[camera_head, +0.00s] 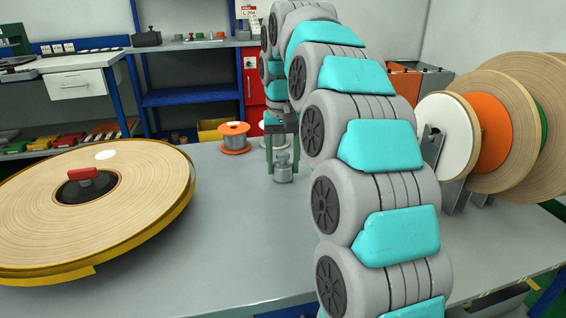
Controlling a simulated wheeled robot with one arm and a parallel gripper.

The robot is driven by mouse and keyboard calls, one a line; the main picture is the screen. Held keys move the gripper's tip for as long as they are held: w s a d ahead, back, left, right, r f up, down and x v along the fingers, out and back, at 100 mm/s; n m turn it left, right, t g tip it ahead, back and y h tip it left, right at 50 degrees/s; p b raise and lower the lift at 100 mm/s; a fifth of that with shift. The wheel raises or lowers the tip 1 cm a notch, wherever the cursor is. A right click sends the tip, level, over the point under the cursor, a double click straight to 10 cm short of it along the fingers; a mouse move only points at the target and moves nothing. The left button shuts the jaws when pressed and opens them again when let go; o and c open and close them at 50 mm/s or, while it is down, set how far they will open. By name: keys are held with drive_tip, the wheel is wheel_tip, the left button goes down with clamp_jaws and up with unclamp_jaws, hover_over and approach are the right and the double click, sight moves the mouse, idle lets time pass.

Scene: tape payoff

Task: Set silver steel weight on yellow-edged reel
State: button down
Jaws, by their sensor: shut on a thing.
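The silver steel weight (283,171) is a small grey cylinder with a narrower top, upright at the far middle of the grey table. My gripper (281,160) points down with its green fingers on either side of the weight's top and is shut on it. I cannot tell whether the weight's base touches the table. The yellow-edged reel (150,180) is a large flat tan roll at the left, with a yellow rim. My gripper and the weight are to its right, apart from it.
A dark hub with a red handle (82,176) sits in the reel's centre. An orange spool (235,138) stands left of my gripper. Upright rolls (500,130) stand on a metal rack at the right. The table (240,230) is clear between reel and arm.

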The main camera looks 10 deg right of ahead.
drive_tip(key=shift+f, duration=0.15)
drive_tip(key=shift+c, duration=0.9)
unclamp_jaws()
